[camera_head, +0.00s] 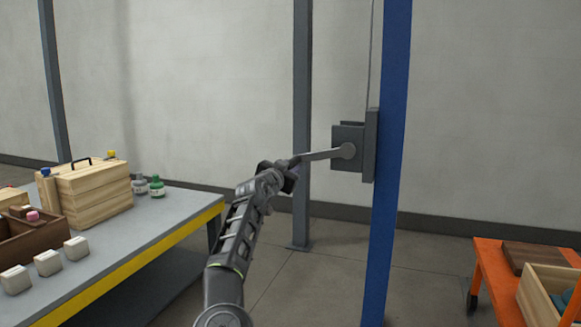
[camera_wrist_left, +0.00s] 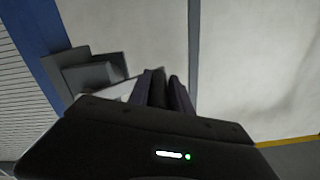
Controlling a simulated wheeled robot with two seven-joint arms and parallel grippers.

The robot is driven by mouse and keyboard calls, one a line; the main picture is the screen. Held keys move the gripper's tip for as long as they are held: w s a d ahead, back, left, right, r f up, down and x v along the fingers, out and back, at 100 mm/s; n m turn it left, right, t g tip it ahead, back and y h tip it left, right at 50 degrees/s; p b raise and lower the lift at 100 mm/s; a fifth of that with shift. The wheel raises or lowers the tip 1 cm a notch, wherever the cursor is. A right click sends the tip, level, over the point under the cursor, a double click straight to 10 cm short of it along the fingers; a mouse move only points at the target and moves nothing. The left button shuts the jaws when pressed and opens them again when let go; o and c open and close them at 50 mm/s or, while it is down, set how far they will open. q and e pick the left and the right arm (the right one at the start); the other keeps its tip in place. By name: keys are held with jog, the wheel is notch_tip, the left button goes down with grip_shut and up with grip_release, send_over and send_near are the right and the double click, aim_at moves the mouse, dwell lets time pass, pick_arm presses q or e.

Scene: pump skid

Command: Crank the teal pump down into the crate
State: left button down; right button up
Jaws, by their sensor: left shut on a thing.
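A grey winch box (camera_head: 347,140) is mounted on the blue post (camera_head: 390,150), with a cable running up from it. Its crank arm (camera_head: 322,155) points left from the hub. My left gripper (camera_head: 290,172) is shut at the outer end of the crank, on its handle, which the fingers hide. In the left wrist view the fingers (camera_wrist_left: 166,90) stand beside the winch box (camera_wrist_left: 90,72). At the lower right, a wooden crate (camera_head: 540,305) is cut off by the frame. Something teal (camera_head: 562,304) shows inside it; I cannot tell whether it is the pump. My right gripper is out of view.
The crate is on an orange cart (camera_head: 490,265) with a brown board (camera_head: 540,256). At left, a grey table (camera_head: 150,225) with a yellow edge holds a wooden toolbox (camera_head: 95,195), bottles and white blocks. A grey post (camera_head: 302,110) stands behind my gripper. Open floor lies between table and cart.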

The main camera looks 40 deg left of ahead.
pick_arm(q)
jog(key=shift+w+d+r, duration=0.15)
jog(key=shift+w+d, duration=0.05)
jog(key=shift+d, duration=0.25)
jog(key=c, duration=1.6)
grip_release()
jog(key=o, duration=0.4)
jog(key=shift+w+d, duration=0.15)
jog(key=shift+o, duration=0.2)
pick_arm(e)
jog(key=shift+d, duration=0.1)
pick_arm(q)
jog(key=shift+a, duration=0.2)
jog(key=shift+s+f+b, duration=0.2)
jog(key=shift+s+b, duration=0.1)
jog(key=shift+b, duration=0.15)
jog(key=b+v, duration=0.7)
jog(key=b, duration=0.4)
jog(key=shift+s+r+b, duration=0.2)
jog(key=shift+b, duration=0.1)
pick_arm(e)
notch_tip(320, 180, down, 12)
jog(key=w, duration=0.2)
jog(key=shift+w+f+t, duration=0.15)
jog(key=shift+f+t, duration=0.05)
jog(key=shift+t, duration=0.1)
